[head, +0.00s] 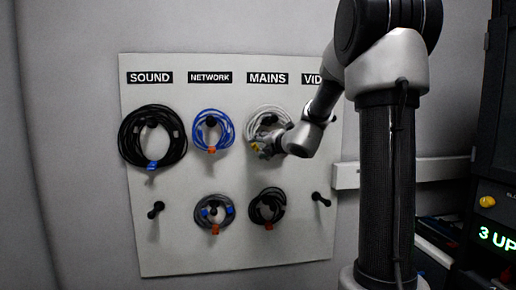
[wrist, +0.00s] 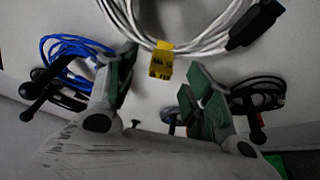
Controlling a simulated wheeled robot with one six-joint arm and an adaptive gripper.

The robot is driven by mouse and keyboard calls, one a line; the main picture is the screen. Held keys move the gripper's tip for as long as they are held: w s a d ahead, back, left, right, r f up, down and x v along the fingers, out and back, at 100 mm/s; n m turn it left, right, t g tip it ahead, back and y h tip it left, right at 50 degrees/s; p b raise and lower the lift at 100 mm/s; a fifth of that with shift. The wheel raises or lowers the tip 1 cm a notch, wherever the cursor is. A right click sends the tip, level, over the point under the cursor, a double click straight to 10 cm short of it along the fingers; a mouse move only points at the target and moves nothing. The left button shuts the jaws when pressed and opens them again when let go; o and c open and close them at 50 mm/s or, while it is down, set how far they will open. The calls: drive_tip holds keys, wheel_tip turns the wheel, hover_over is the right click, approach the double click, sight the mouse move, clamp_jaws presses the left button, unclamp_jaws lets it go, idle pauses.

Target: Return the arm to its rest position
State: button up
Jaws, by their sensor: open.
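My gripper (head: 266,149) is at the board, by the lower part of a coiled white cable (head: 264,120) under the MAINS label. In the wrist view my gripper (wrist: 158,82) is open, its green-lined fingers apart with nothing held between them. The white cable (wrist: 205,40) loops at the top of that view, with a yellow tag (wrist: 161,60) near the gap between the fingers and a black plug (wrist: 254,24) at right. I cannot tell whether a finger touches the cable. My arm reaches in from the right and covers part of the VIDEO label.
The pegboard (head: 165,255) also holds a black coil (head: 128,148) under SOUND, a blue coil (head: 197,130) under NETWORK, and two smaller coils below. An empty peg (head: 155,209) is at lower left, another (head: 320,199) at lower right. A wall rail (head: 345,175) and dark rack (head: 495,140) stand right.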

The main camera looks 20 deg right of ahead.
drive_tip(key=v, duration=0.8)
drive_tip(key=s+a+f+n+g+y, duration=0.25)
drive_tip(key=s+f+n, duration=0.35)
drive_tip(key=n, duration=0.7)
drive_tip(key=s+a+f+n+g+y, duration=0.1)
drive_tip(key=s+a+f+n+g, duration=0.35)
drive_tip(key=s+n, duration=0.55)
drive_tip(key=s+d+f+n+g+h, duration=0.1)
drive_tip(key=s+n+g+h, duration=0.3)
drive_tip(key=s+n, duration=1.1)
drive_tip(key=shift+s+d+n, duration=0.2)
drive_tip(key=shift+d+n, duration=0.15)
drive_tip(key=shift+n, duration=4.25)
